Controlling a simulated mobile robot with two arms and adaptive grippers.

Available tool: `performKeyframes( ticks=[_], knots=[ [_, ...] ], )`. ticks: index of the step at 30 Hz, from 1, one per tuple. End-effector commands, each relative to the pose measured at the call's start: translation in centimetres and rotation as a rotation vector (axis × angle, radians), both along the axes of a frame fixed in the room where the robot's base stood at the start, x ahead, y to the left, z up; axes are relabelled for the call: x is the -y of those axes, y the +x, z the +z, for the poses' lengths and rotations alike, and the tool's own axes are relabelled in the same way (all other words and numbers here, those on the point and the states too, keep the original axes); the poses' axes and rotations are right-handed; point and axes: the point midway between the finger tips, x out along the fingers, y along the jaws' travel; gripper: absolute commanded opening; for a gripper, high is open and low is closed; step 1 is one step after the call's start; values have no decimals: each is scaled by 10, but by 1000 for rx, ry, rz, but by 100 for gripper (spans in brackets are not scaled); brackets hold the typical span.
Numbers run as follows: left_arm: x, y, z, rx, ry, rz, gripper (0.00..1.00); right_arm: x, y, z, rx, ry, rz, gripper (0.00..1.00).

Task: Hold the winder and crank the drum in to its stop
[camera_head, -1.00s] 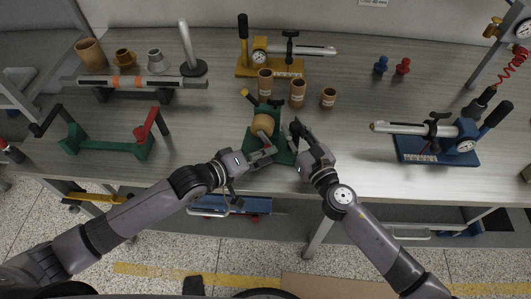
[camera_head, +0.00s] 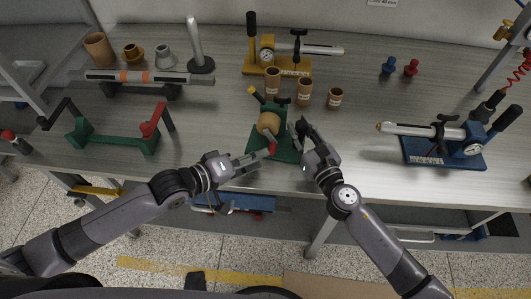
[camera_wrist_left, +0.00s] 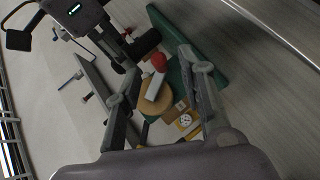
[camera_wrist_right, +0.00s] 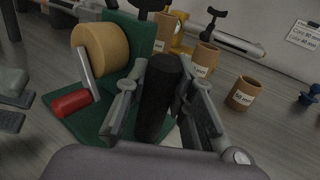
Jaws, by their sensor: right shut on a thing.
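The winder (camera_head: 284,147) has a green base and a tan drum (camera_head: 268,122). The drum also shows in the right wrist view (camera_wrist_right: 104,47). Its crank arm ends in a red handle (camera_wrist_right: 72,103), at the drum's near side. My right gripper (camera_head: 303,130) is shut on the winder's upright black grip (camera_wrist_right: 158,95). My left gripper (camera_head: 262,156) is open and empty, just left of the red handle and apart from it. In the left wrist view the red handle (camera_wrist_left: 158,62) lies ahead, between the spread fingers.
Several brown cores (camera_head: 304,92) stand behind the winder. A yellow-based device (camera_head: 280,66) is behind them, a blue-based one (camera_head: 440,163) at right. A green stand (camera_head: 112,143) with a red arm is at left. The table is clear between these and the winder.

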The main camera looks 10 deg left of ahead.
Motion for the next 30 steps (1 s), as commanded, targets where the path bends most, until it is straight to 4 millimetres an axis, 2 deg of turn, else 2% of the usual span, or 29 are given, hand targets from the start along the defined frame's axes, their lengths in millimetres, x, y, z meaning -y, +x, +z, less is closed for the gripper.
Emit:
performKeyframes(
  ticks=[6,17,22,30],
  knots=[
    [-16,-15,8,-1,1,0,36,0,0,0,1,0,0,0],
    [-19,-17,9,0,0,1,35,0,0,0,1,0,0,0],
    [-14,-13,9,4,-23,-6,25,0,0,0,1,0,0,0],
    [3,5,6,16,-175,-75,25,0,0,0,1,0,0,0]
  ],
)
